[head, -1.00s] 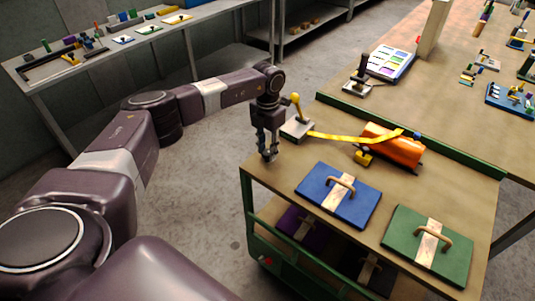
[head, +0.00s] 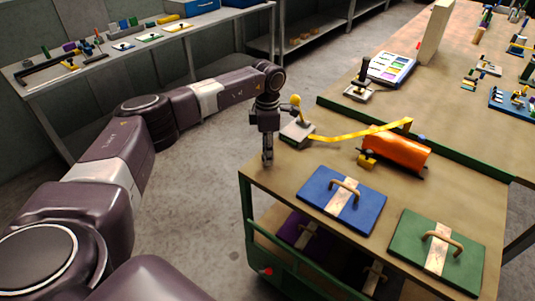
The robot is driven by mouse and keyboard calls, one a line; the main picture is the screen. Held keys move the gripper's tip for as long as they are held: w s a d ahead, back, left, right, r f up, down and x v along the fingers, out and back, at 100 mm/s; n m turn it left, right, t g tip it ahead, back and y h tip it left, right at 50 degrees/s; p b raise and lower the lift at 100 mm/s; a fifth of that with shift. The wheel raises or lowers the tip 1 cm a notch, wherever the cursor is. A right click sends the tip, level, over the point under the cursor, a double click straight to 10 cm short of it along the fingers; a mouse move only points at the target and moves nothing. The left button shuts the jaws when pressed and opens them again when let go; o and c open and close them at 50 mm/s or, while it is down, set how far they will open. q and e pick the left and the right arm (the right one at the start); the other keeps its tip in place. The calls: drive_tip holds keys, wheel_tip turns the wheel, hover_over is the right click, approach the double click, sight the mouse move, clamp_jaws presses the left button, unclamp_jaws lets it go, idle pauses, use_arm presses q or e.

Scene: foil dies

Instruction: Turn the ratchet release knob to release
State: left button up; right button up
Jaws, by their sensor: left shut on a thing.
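My left gripper (head: 267,158) points down at the near left corner of the cart top, left of the ratchet. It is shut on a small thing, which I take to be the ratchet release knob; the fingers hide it. The ratchet (head: 297,132) is a grey block with a yellow-tipped lever standing up from it, behind and right of the gripper. A yellow strap (head: 350,136) runs from it to the right, over an orange roll (head: 397,153). My right gripper is out of view.
A blue plate (head: 319,188) and a green plate (head: 410,238), each with a handle, lie on the cart top (head: 287,168) in front. A small yellow part (head: 367,160) sits by the roll. A joystick (head: 360,82) stands on the bench behind.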

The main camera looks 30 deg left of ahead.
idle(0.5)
use_arm(q)
drive_tip(key=o, duration=1.1)
drive_tip(key=shift+o, duration=0.2)
wheel_tip(320, 180, up, 12)
